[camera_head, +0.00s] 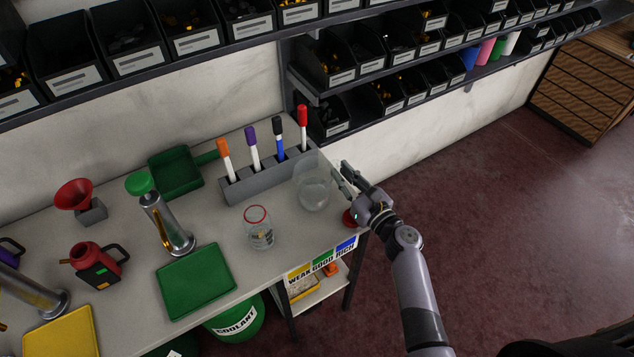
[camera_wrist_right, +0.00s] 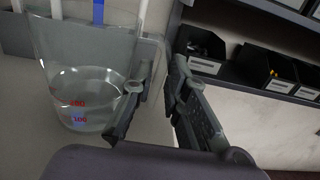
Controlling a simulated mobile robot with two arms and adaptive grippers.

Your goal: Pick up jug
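A clear jug (camera_head: 313,192) with some liquid in it stands upright near the right end of the table. In the right wrist view the jug (camera_wrist_right: 85,85) fills the left side and shows red and blue marks. My right gripper (camera_head: 347,178) is just right of the jug in the head view. In the right wrist view its two fingers (camera_wrist_right: 160,85) are apart, with a gap between them. A pale curved edge shows by the fingertips; I cannot tell whether it is the jug's handle. My left gripper is not in view.
A grey holder (camera_head: 268,176) with several markers stands behind the jug. A clear red-rimmed beaker (camera_head: 260,236) stands front left of it. A small red object (camera_head: 349,218) lies beside my right gripper. Shelves of black bins (camera_head: 325,112) hang above the table. A green tray (camera_head: 197,281) lies further left.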

